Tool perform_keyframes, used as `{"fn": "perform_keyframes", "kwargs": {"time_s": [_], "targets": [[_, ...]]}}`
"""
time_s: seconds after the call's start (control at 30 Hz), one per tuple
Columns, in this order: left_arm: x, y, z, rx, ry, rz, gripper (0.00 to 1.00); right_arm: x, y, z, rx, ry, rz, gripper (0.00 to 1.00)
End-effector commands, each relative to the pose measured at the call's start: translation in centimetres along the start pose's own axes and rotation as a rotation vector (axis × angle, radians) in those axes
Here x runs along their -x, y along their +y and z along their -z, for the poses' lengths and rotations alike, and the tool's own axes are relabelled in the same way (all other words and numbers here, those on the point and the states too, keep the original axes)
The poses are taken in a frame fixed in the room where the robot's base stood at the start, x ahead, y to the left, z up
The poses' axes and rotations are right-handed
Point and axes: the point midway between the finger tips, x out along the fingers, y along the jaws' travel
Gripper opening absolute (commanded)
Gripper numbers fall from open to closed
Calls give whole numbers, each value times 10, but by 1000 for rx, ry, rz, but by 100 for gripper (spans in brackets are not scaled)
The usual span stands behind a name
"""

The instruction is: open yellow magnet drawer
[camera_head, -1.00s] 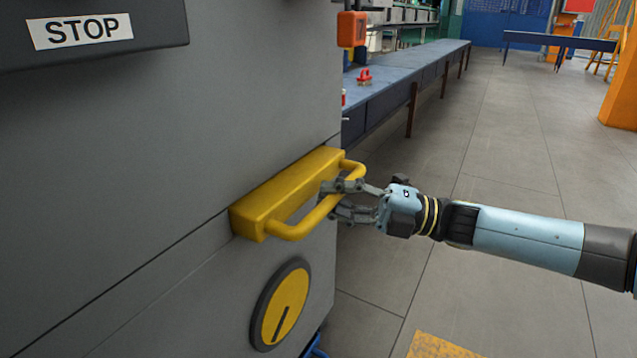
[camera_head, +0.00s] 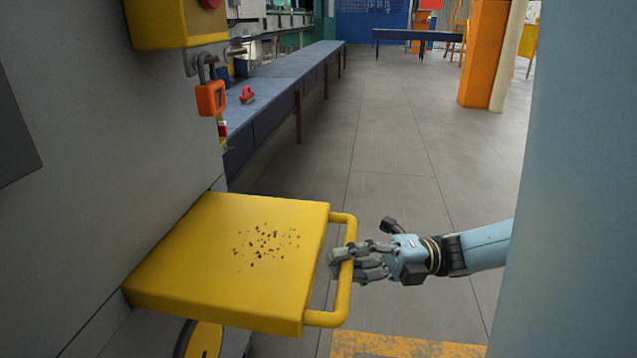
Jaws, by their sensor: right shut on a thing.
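The yellow magnet drawer (camera_head: 205,262) stands pulled out from the grey cabinet (camera_head: 125,150). Dark specks (camera_head: 265,245) lie scattered on its flat top. Its yellow bar handle (camera_head: 343,292) is on the drawer's right-hand front face. My right gripper (camera_head: 345,262) is shut on this handle near its middle, with the fingers around the bar. My left gripper is not in view.
A yellow and black round dial (camera_head: 203,340) is partly hidden under the drawer. An orange padlock (camera_head: 211,98) hangs below a yellow box (camera_head: 172,22). A long blue bench (camera_head: 285,78) runs back beyond the cabinet. The tiled floor right of the drawer is clear.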

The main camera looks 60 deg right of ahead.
Motion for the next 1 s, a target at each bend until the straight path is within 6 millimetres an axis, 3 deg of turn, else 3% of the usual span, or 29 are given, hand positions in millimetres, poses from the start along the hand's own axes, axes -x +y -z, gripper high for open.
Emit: {"fn": "perform_keyframes", "kwargs": {"time_s": [0.43, 0.47, 0.67, 1.0], "targets": [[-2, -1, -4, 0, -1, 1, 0, 5, 2, 2, -2, 0, -3, 0], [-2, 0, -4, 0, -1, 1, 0, 5, 2, 2, -2, 0, -3, 14], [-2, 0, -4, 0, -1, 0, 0, 5, 2, 2, -1, 1, -2, 40], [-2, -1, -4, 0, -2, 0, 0, 9, 1, 2, 0, 1, 0, 42]]}}
